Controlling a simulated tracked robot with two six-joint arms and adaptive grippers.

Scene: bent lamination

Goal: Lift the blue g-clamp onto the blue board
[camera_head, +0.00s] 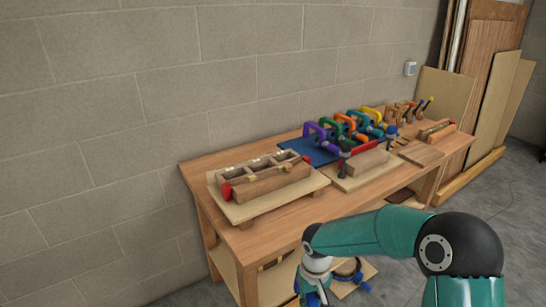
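The blue board (313,151) lies on the bench top towards the wall. A dark blue curved piece (357,266), which looks like the blue g-clamp, is low in front of the bench over a small wooden board, partly hidden by my arm. My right gripper (312,294) hangs at the bottom edge, left of the blue piece. Its fingers are too small and cut off to read. My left gripper is out of view.
The wooden bench (305,210) stands against a block wall. A slotted wooden assembly (265,178) sits on a board at its left end, with clamped wood (364,163) at its front middle. Tall panels (488,100) lean at the right. Bare bench shows along the front edge.

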